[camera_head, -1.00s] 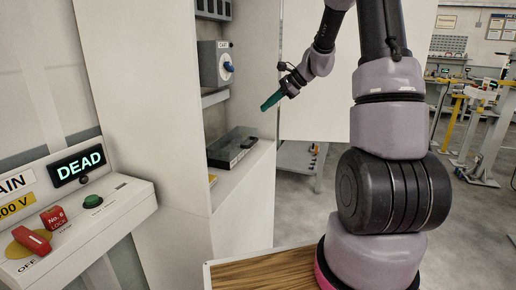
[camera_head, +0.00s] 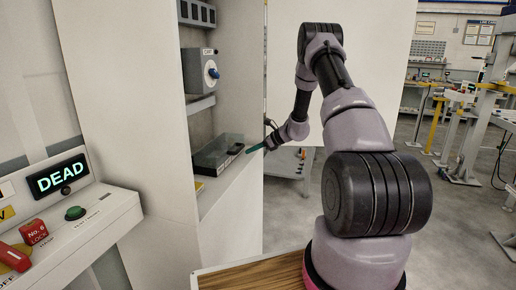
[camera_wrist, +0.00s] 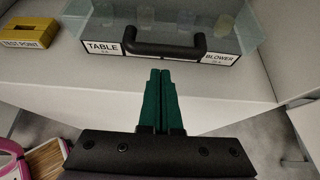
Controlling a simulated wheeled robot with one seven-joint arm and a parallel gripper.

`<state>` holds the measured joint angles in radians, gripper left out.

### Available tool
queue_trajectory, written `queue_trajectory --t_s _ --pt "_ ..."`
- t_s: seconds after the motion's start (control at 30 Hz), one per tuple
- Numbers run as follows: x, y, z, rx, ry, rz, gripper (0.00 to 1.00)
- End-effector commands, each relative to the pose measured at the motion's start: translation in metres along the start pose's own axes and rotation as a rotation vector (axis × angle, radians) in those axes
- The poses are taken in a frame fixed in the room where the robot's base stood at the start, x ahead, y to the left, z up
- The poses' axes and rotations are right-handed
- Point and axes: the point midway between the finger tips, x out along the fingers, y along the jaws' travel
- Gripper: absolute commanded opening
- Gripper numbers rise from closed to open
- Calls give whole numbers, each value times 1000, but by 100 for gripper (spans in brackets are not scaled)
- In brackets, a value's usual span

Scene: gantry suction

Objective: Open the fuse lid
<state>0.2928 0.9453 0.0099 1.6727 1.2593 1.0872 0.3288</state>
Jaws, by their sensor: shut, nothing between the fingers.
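The fuse lid (camera_wrist: 235,62) is a clear cover with a black bar handle (camera_wrist: 164,46) on its front, shut over several pale fuses in the wrist view. Its front carries labels reading TABLE and BLOWER. In the head view the fuse box (camera_head: 212,156) sits on the cabinet shelf, with the dark handle at its right. My gripper (camera_wrist: 160,73) has its green fingers together and empty, pointing at the handle from in front, apart from it in the picture. In the head view my gripper (camera_head: 249,150) is just right of the box.
A yellow TEST POINT block (camera_wrist: 28,32) lies left of the lid. The cabinet's open door (camera_head: 340,75) stands behind my arm. A panel at left reads DEAD (camera_head: 63,177).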

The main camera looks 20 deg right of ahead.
Motion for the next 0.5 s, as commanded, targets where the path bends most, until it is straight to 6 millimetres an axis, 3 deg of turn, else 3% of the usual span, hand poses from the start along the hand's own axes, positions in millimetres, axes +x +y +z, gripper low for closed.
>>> queue_trajectory --t_s 0.2,0.5 --pt "30 0 0 -1 0 0 0" --pt "38 0 1 0 -1 0 0"
